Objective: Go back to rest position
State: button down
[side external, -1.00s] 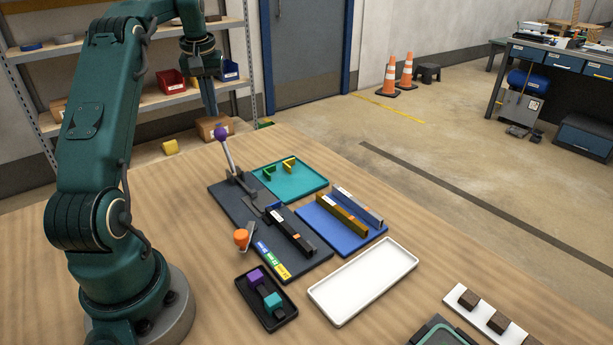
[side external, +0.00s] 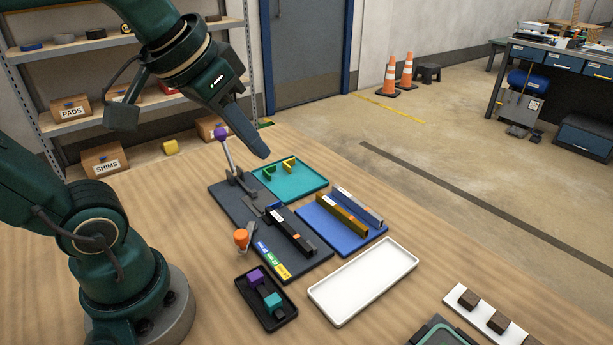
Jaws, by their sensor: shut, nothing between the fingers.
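My gripper (side external: 258,147) is shut and empty. It hangs in the air at the upper middle of the side external view, tilted down to the right. In the picture its tip is just right of the purple-knobbed lever (side external: 226,148) and above the teal tray (side external: 291,179). It appears clear of both, though its exact height cannot be told. My arm reaches in from the left edge.
A dark fixture plate (side external: 232,208) carries the lever and a black bar. Around it are a blue tray (side external: 342,235) with bars, a white tray (side external: 364,282), a small black tray (side external: 284,321) with purple and teal blocks, and an orange knob (side external: 241,238).

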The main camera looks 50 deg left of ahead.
jog(key=s+d+f+m, duration=0.1)
jog(key=s+f, duration=0.3)
jog(key=f, duration=0.1)
jog(key=shift+d+h, duration=0.3)
jog(key=c, duration=1.2)
grip_release()
jog(key=shift+s+f+g, duration=0.25)
jog(key=shift+f+g, duration=0.05)
jog(key=shift+f, duration=0.25)
jog(key=shift+c, duration=0.2)
jog(key=o, duration=0.5)
jog(key=shift+s+f, duration=0.1)
jog(key=shift+s, duration=0.05)
jog(key=o, duration=0.7)
jog(key=shift+s+r+g, duration=0.2)
jog(key=shift+r+g, duration=0.1)
jog(key=shift+r, duration=0.25)
jog(key=shift+s+r+g, duration=0.15)
jog(key=shift+r+g, duration=0.15)
jog(key=shift+r, duration=0.2)
jog(key=shift+o, duration=0.2)
jog(key=shift+w+r+g, duration=1.1)
jog(key=shift+r+g, duration=1)
jog(key=shift+r, duration=1.55)
notch_tip(320, 180, down, 10)
jog(key=shift+d, duration=0.4)
